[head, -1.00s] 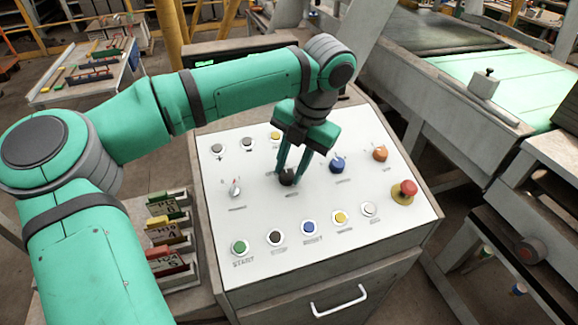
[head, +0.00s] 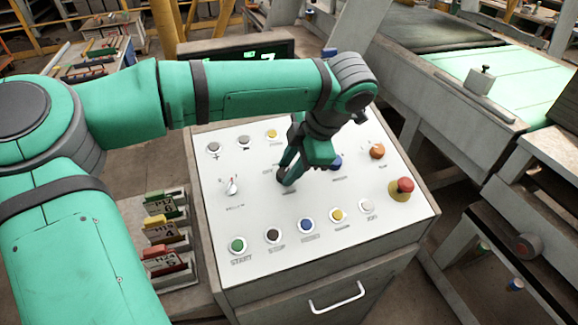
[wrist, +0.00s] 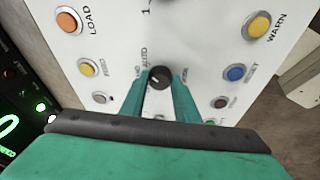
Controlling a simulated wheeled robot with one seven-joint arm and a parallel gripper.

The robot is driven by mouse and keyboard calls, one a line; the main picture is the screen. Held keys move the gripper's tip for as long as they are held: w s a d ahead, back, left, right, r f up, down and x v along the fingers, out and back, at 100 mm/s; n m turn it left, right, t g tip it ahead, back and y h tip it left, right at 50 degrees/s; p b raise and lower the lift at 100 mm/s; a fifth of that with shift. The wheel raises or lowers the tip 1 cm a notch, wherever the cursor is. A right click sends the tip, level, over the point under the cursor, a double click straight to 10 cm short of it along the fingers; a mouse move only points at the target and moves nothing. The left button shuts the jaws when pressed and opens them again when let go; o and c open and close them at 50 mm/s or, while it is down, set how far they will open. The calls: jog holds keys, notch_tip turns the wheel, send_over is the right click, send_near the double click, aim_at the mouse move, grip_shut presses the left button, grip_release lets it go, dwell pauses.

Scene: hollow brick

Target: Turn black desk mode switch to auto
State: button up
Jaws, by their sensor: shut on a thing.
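The black mode switch (wrist: 159,77) is a round knob with a small light mark, on the white panel face of the desk (head: 255,200). The word AUTO shows beside it in the wrist view; another label next to it is too blurred to read. My gripper (head: 286,178) is shut on the knob, with one teal finger on each side, also seen in the wrist view (wrist: 160,90). In the head view the fingers and wrist hide most of the knob. I cannot tell exactly which label the mark points at.
An orange button (head: 377,151) and a red stop button on a yellow base (head: 402,187) stand further right. A toggle (head: 232,187) is at the left. Several push buttons line the front, including a green one (head: 237,244).

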jog(key=shift+m, duration=0.4)
jog(key=o, duration=1)
jog(key=shift+o, duration=0.2)
jog(key=shift+w, duration=0.1)
jog(key=v, duration=0.7)
jog(key=shift+r, duration=0.2)
